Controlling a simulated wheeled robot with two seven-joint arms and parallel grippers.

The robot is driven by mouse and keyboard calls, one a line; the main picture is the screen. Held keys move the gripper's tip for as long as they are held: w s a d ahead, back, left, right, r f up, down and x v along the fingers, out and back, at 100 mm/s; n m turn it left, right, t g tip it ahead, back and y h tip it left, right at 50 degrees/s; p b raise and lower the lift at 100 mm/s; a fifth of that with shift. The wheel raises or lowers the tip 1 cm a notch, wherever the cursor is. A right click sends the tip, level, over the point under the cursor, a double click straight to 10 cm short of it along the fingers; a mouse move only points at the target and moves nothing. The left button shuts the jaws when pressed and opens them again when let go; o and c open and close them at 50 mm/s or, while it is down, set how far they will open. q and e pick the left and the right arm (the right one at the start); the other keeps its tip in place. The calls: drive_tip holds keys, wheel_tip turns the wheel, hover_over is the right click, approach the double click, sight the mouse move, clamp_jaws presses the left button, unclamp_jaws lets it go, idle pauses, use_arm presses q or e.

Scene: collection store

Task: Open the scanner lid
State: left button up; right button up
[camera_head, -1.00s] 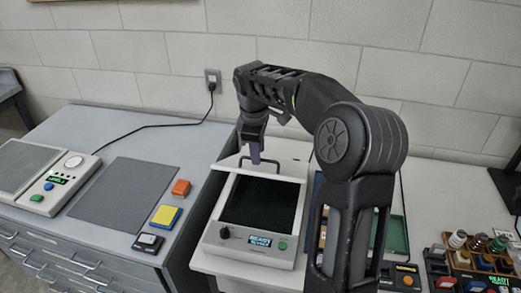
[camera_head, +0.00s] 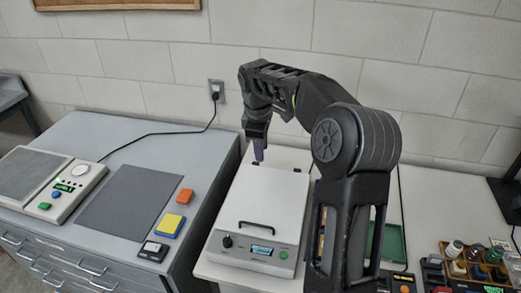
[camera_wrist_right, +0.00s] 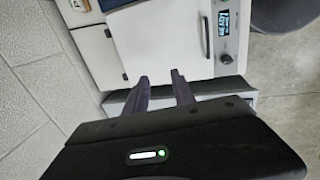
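The scanner (camera_head: 257,252) stands on the white table with its white lid (camera_head: 262,195) lying flat and shut. The lid's dark handle (camera_head: 257,226) is at its front edge. My right gripper (camera_head: 259,158) is above the lid's rear edge, away from the handle. In the right wrist view its two fingers (camera_wrist_right: 162,88) are apart with nothing between them. The lid (camera_wrist_right: 160,40) and the scanner's lit display (camera_wrist_right: 223,24) also show there. My left gripper is not in view.
A grey cabinet at left holds a dark mat (camera_head: 130,200), a device with a dial (camera_head: 72,180) and coloured blocks. A wall stands behind.

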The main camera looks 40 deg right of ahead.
drive_tip(key=shift+w+d+r, duration=0.15)
drive_tip(key=shift+d+r, duration=0.05)
drive_tip(key=shift+r, duration=0.45)
drive_tip(key=shift+w+d+r, duration=0.15)
drive_tip(key=shift+d+r, duration=0.1)
drive_tip(key=shift+r, duration=0.4)
drive_tip(key=shift+w+d+r, duration=0.15)
drive_tip(key=shift+d+r, duration=0.05)
drive_tip(key=shift+r, duration=0.45)
